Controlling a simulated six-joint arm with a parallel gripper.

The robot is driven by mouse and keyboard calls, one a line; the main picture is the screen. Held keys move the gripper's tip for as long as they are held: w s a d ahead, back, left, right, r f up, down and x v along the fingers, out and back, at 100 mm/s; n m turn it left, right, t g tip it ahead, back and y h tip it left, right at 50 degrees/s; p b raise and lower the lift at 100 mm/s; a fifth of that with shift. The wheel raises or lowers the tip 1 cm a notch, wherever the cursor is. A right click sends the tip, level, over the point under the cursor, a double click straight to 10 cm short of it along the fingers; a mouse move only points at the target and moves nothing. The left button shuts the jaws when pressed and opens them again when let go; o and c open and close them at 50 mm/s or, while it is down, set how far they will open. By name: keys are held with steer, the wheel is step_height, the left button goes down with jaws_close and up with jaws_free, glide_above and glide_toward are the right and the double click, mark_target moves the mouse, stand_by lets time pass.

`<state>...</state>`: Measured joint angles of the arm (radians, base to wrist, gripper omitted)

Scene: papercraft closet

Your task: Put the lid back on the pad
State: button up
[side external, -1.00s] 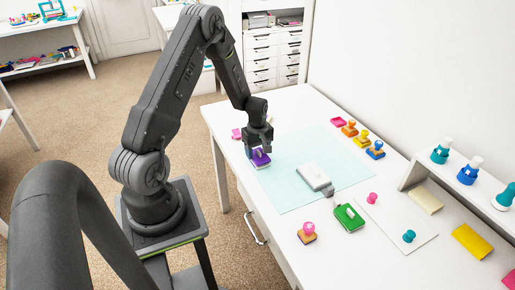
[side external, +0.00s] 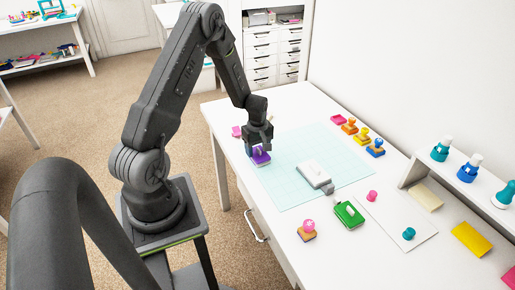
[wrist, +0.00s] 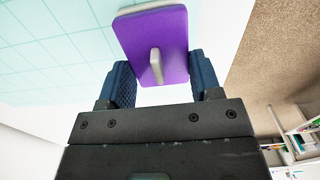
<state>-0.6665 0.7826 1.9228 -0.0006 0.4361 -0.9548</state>
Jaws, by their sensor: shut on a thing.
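A purple lid (side external: 260,156) with a pale upright grip on top is at the left edge of the light-blue mat in the side view. In the wrist view the purple lid (wrist: 170,35) sits at the jaws, its grip facing the camera. The exact contact is hidden. A pale grey block (side external: 312,173) lies mid-mat.
A green pad-like block (side external: 349,216) and a pink-topped stamp (side external: 307,233) stand nearer the front. Several coloured stamps (side external: 362,136) line the mat's far right side. The mat (side external: 290,145) is clear around the grey block.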

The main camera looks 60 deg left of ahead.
steer(key=shift+f, duration=0.35)
stand_by(1.1)
steer(key=o, duration=1)
steer(key=shift+o, duration=0.6)
steer(key=shift+o, duration=0.7)
steer(key=shift+r, duration=3)
steer(key=shift+c, duration=0.4)
jaws_close()
